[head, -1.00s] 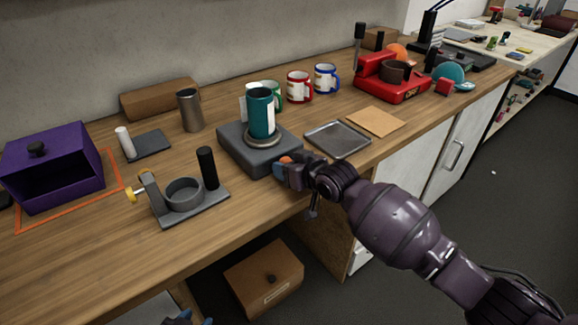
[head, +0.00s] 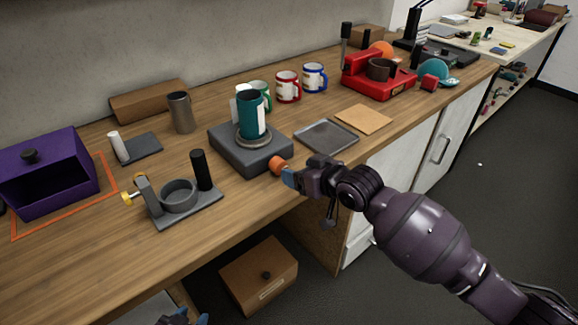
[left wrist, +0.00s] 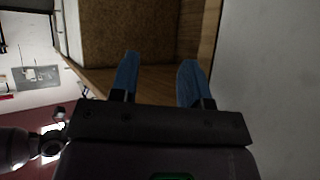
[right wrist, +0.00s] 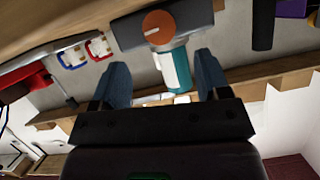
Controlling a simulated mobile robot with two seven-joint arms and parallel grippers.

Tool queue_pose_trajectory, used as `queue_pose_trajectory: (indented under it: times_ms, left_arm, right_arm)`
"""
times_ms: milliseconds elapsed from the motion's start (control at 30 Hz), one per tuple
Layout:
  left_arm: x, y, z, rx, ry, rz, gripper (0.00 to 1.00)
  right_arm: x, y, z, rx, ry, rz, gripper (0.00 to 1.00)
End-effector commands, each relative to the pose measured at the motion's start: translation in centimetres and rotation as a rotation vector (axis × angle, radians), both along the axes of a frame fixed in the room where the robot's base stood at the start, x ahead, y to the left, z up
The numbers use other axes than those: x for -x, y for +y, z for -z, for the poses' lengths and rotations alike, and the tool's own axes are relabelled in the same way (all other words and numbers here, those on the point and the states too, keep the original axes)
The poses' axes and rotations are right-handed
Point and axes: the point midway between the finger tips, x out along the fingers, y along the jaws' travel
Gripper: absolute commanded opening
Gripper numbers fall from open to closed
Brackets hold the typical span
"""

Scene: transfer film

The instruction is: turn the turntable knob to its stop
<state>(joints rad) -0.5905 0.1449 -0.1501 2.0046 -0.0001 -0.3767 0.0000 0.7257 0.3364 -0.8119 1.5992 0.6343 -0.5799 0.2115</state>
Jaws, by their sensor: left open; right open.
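The turntable is a dark grey box (head: 236,152) near the counter's front edge, with a round plate on top that bears a teal tumbler (head: 251,117). Its orange knob (head: 279,165) sticks out of the front side. In the right wrist view the knob (right wrist: 159,28) faces me, with a pale line across it. My right gripper (head: 290,176) is open just in front of the knob; its blue fingers (right wrist: 158,75) are apart and empty. My left gripper (head: 183,317) is at the bottom edge of the head view; its fingers (left wrist: 157,80) are open and empty.
A grey fixture (head: 183,205) with a ring and black post stands left of the turntable. A metal tray (head: 326,138) lies to the right. A purple box (head: 50,180) is at the far left.

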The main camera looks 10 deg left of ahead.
Motion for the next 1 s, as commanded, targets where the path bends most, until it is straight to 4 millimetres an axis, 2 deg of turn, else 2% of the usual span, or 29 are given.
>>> queue_pose_trajectory:
  times_ms: [200,533,567,667,767,1000]
  left_arm:
    - [0.5,0.1,0.0,0.0,0.007,-0.005,0.43]
    - [0.9,0.1,0.4,0.002,0.018,-0.007,0.43]
    - [0.9,0.1,0.4,0.002,0.017,-0.007,0.43]
    - [0.7,0.1,0.4,0.001,0.014,-0.006,0.43]
    - [0.5,0.0,0.6,0.002,0.011,-0.004,0.43]
    - [0.1,-0.1,1.9,0.002,0.013,0.002,0.43]
  right_arm:
    - [1.1,-1.7,-0.9,-0.001,0.001,0.0,0.69]
    - [1.3,-1.9,-0.9,-0.001,0.002,0.001,0.69]
    - [1.3,-1.9,-0.9,-0.001,0.002,0.001,0.68]
    - [1.2,-1.8,-1.3,-0.002,-0.007,-0.002,0.54]
    - [0.4,-1.1,-2.6,-0.002,-0.038,-0.014,0.54]
    - [-1.3,2.5,-7.9,0.027,-0.19,-0.083,0.54]
